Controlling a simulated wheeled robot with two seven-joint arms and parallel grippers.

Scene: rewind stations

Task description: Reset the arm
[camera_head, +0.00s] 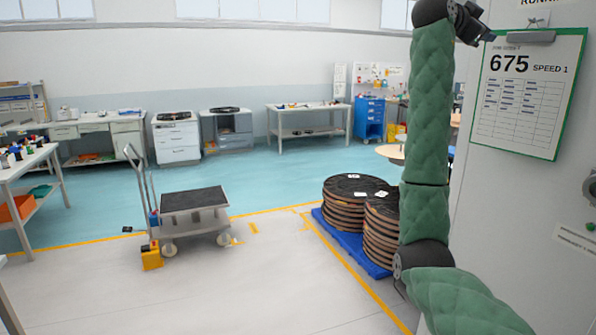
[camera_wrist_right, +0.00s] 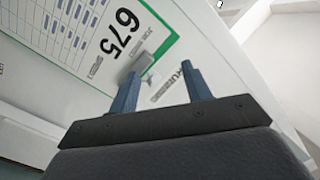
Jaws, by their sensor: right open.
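My right arm (camera_head: 428,130), in a green quilted cover, rises nearly upright at the right of the head view. It bends at the top, and my right gripper (camera_head: 484,33) sits there close to the clipboard's upper left. In the right wrist view, the right gripper (camera_wrist_right: 161,72) shows two blue-grey fingers spread apart with nothing held between them. A clipboard (camera_head: 531,92) with a green edge and a sheet reading 675, SPEED 1 hangs on a pale panel; it also shows in the wrist view (camera_wrist_right: 90,35), beyond the fingers. My left gripper is not in view.
The pale panel (camera_head: 570,200) fills the right side, close to my arm. Stacked reels (camera_head: 345,205) stand on a blue pallet (camera_head: 352,243). A cart (camera_head: 195,210) stands left of centre. A table (camera_head: 30,160) is at far left. The front floor is clear.

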